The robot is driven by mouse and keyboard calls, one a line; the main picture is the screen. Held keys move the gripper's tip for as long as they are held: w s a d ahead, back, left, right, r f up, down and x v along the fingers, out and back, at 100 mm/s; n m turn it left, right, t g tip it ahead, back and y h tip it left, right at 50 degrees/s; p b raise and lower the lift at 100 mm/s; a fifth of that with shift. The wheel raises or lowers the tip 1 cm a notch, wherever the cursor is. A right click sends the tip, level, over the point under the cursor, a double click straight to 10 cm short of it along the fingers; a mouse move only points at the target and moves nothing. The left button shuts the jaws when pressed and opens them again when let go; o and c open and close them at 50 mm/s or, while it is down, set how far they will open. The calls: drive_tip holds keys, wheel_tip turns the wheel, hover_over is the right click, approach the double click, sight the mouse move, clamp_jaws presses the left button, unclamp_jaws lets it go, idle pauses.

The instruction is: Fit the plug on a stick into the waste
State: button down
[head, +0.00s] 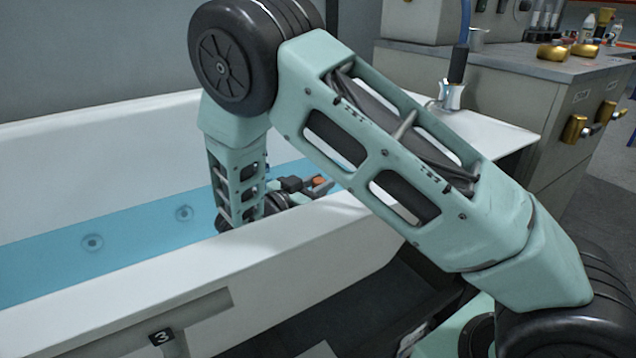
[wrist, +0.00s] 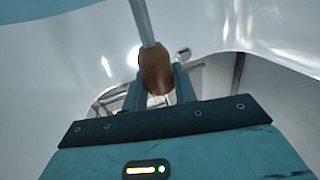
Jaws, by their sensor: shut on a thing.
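My gripper (wrist: 158,92) is shut on the brown, rounded handle of the plug on a stick (wrist: 155,68). A grey metal rod runs from the handle out of the top of the wrist view, so the plug end is not seen. In the head view my gripper (head: 312,188) is inside the bathtub (head: 120,125), low behind the near rim, with a bit of the orange-brown handle (head: 320,180) showing. The waste cannot be made out for sure in either view, and my arm covers part of the tub.
Blue water (head: 40,265) lies in the tub, with two round fittings (head: 92,242) (head: 184,213) showing in it. The near rim (head: 150,270) passes in front of my forearm. A tap (head: 452,95) stands at the right end. A grey cabinet (head: 560,110) is behind.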

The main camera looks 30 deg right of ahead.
drive_tip(key=shift+f+b, duration=1.05)
drive_tip(key=shift+f, duration=1.25)
drive_tip(key=c, duration=1)
unclamp_jaws()
drive_tip(key=shift+c, duration=0.2)
drive_tip(key=p+v, duration=0.4)
drive_tip(key=v, duration=1.3)
drive_tip(key=shift+a, duration=0.25)
drive_tip(key=shift+s, duration=0.1)
